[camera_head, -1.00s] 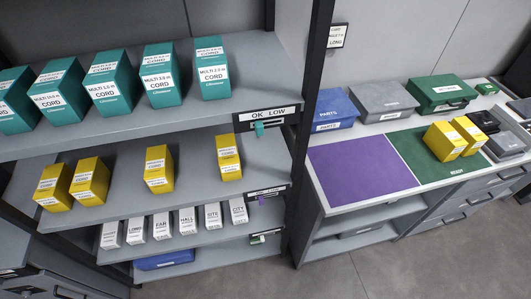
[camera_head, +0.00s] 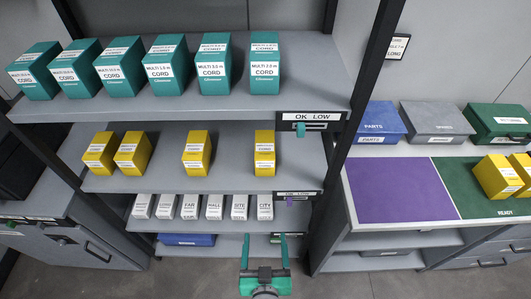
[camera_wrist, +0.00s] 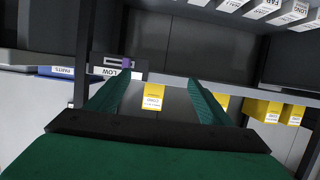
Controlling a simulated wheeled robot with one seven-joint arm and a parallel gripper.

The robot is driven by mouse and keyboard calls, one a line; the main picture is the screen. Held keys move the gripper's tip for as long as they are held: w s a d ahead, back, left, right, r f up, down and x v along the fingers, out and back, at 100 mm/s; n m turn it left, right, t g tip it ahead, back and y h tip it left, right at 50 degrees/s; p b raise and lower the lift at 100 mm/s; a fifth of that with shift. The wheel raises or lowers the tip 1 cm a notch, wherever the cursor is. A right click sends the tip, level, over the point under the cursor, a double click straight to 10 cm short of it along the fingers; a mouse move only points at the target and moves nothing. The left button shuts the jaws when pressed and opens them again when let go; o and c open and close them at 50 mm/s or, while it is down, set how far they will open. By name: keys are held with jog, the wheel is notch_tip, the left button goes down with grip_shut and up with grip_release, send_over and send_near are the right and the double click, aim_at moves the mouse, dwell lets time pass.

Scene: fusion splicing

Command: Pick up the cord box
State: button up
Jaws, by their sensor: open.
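Several boxes carry the word CORD. Large teal cord boxes (camera_head: 217,65) stand in a row on the top shelf. Yellow cord boxes (camera_head: 196,153) stand on the middle shelf, with one yellow box (camera_head: 265,152) at its right end. My gripper (camera_head: 265,243) is at the bottom of the head view, in front of the lower shelves, open and empty. In the wrist view a yellow box (camera_wrist: 153,97) shows in the gap between my open fingers (camera_wrist: 160,82), beyond them and apart. More yellow boxes (camera_wrist: 262,110) show to the right there.
Small white boxes (camera_head: 190,206) line the lower shelf, with a blue case (camera_head: 186,240) below. Right of a dark post, a worktop holds a purple mat (camera_head: 402,189), a green READY mat (camera_head: 476,192), yellow boxes (camera_head: 497,176) and blue, grey and green cases. Floor lies in front.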

aim_at(263, 160)
jog(key=shift+g, duration=0.4)
jog(key=w+r, duration=0.4)
jog(key=w, duration=0.2)
jog(key=w+r, duration=0.4)
jog(key=w, duration=0.2)
jog(key=w+r, duration=0.4)
jog(key=w, duration=0.3)
jog(key=shift+a, duration=0.35)
jog(key=x, duration=0.5)
jog(key=shift+w+f, duration=0.1)
jog(key=shift+d+f+x, duration=0.15)
jog(key=shift+d+x, duration=0.05)
jog(key=shift+x, duration=1.2)
jog(key=shift+d+f+x, duration=0.15)
jog(key=shift+x, duration=1.25)
jog(key=shift+r, duration=0.1)
jog(key=c, duration=1.4)
